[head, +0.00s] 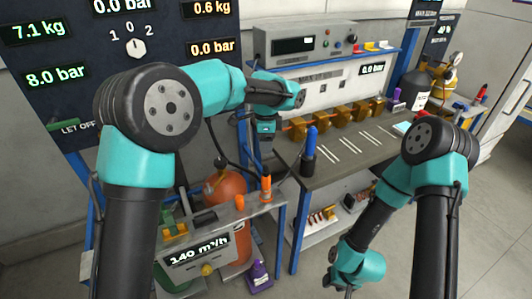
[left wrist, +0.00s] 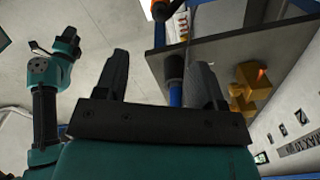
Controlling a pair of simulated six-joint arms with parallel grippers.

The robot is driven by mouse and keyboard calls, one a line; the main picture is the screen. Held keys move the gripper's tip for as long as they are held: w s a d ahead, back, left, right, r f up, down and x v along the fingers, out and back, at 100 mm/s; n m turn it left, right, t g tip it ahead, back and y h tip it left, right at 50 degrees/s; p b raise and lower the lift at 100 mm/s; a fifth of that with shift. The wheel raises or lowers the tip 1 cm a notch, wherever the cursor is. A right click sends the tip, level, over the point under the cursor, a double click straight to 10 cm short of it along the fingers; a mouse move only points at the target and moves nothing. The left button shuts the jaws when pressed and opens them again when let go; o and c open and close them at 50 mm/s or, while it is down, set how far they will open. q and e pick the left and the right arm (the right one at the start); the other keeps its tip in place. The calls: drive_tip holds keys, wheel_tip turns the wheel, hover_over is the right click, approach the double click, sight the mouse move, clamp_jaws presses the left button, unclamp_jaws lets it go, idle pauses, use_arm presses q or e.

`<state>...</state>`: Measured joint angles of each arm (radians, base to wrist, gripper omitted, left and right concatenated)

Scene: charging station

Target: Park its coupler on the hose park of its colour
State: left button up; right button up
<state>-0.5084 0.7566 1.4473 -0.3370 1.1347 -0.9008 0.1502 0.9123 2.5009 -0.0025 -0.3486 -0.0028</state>
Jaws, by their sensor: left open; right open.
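A blue coupler-like piece (head: 311,140) stands upright at the front left edge of the bench, its lower end in a black holder (head: 307,166). An orange coupler-like piece (head: 266,188) stands on the small low table. I cannot tell which of these is the hose park. My left gripper (head: 265,146) is above the left end of the bench, left of the blue piece. In the left wrist view its fingers are open, and a blue and black piece (left wrist: 176,92) shows beyond the gap, apparently not held. My right gripper (head: 333,270) hangs low in front of the bench, open and empty.
Several brass blocks (head: 340,116) stand along the back of the bench (head: 330,173). The low table (head: 225,215) has a flow display, with a red-orange cylinder (head: 228,185) behind it. A dark hose hangs near the left gripper.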

use_arm(q)
drive_tip(key=shift+r, duration=0.85)
